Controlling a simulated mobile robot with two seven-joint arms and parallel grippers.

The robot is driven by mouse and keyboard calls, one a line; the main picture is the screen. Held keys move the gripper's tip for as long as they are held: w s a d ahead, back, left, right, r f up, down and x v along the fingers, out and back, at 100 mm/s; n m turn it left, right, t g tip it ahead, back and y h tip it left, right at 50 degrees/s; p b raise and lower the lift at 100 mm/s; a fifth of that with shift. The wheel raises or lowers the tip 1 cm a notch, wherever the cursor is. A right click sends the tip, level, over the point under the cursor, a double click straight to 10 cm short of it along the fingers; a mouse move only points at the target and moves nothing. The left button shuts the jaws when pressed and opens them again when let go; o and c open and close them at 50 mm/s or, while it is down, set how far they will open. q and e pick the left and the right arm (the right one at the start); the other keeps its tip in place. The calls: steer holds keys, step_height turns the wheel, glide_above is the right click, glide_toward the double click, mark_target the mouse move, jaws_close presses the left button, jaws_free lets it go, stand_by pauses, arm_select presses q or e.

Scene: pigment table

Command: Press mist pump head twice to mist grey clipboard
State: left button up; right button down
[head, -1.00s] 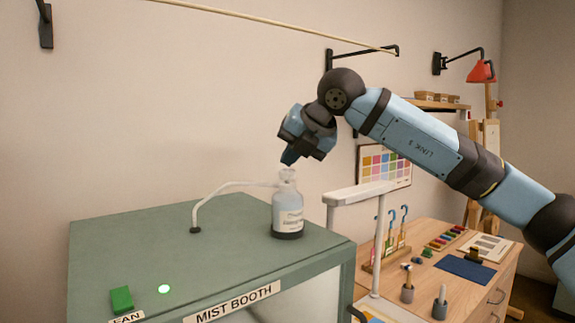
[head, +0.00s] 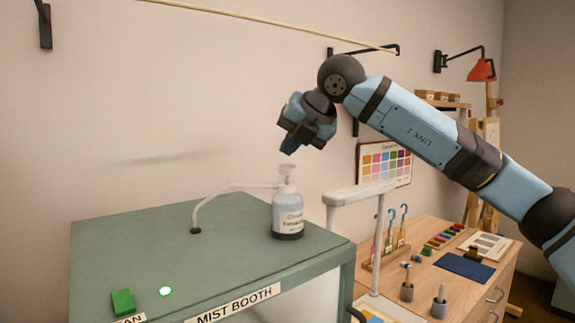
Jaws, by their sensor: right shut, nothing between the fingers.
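The mist bottle (head: 288,217) stands upright on top of the green mist booth (head: 160,250). Its white pump head (head: 287,171) is on top, with a pale tube (head: 215,191) running left from it down into the booth top. My right gripper (head: 289,150) is shut and empty, pointing down just above the pump head, with a small gap between them. The grey clipboard cannot be made out; the booth's inside is mostly hidden. My left gripper is not in view.
A green fan switch (head: 122,302) and a lit green lamp (head: 165,291) are on the booth's front left. A white frame (head: 360,193) stands right of the booth. The wooden table (head: 440,262) holds brushes, vials and paints.

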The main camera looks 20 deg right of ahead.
mark_target(290, 165)
steer(key=shift+r+p, duration=1.1)
steer(key=shift+r, duration=1.4)
steer(key=shift+f, duration=0.1)
